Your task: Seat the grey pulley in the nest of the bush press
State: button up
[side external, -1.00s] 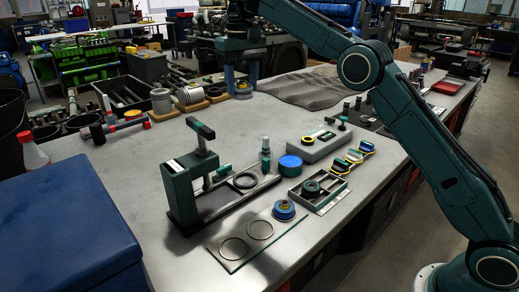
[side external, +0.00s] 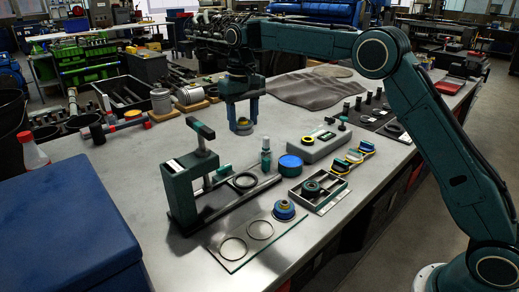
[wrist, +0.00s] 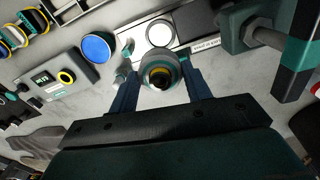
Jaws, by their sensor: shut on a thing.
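My gripper (side external: 241,112) is shut on the grey pulley (side external: 242,126), which has a yellow ring around its dark bore. In the wrist view the pulley (wrist: 161,72) sits between my two fingers (wrist: 161,92). The side view shows it above the table, behind the press and apart from it. The green bush press (side external: 181,190) stands at the table's near left, its handle raised.
A grey tray (side external: 297,200) holds a dark round part.

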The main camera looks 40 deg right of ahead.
notch_tip(320, 180, down, 8)
jog(key=shift+f, duration=0.15)
jog(key=shift+f, duration=0.2)
jog(key=shift+f, duration=3)
jog(key=shift+f, duration=0.85)
jog(key=o, duration=1.3)
jog(key=shift+f, duration=0.1)
notch_tip(320, 180, up, 7)
